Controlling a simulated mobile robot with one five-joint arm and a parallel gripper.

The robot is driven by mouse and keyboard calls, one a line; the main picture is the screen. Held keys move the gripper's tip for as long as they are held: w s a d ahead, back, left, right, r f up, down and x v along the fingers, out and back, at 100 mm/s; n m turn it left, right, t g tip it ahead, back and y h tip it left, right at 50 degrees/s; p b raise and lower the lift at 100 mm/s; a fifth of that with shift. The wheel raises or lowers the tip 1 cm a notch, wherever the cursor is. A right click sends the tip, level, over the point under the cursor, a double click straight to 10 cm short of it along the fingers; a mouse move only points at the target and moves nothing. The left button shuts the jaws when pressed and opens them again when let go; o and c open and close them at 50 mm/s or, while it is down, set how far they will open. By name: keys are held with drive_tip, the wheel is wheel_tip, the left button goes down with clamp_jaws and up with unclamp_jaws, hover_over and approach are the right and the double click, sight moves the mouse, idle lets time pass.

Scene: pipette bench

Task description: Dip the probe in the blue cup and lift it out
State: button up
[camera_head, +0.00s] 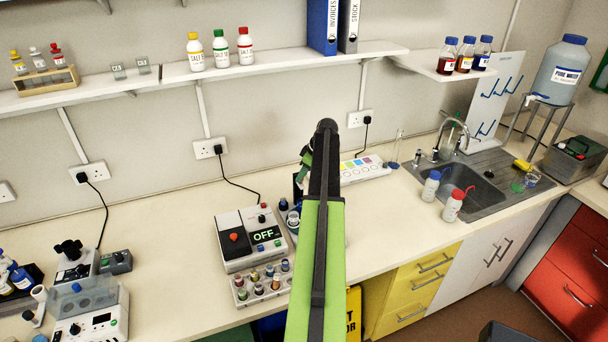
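My green and black arm runs up the middle of the head view and covers part of the bench. Some green and dark parts near the end of my gripper (304,168) show just left of the arm; its fingers are hidden, so I cannot tell if it is open or shut. No probe can be made out. No blue cup can be clearly picked out. A small dark blue-topped item (283,204) and a round pale and blue item (293,219) stand left of the arm, partly covered by it.
A meter reading OFF (250,238) and a rack of coloured vials (263,284) stand left of the arm. A white strip with coloured squares (365,171) lies behind it.

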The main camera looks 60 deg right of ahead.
drive_tip(key=p+v, duration=1.1)
drive_tip(key=v, duration=0.1)
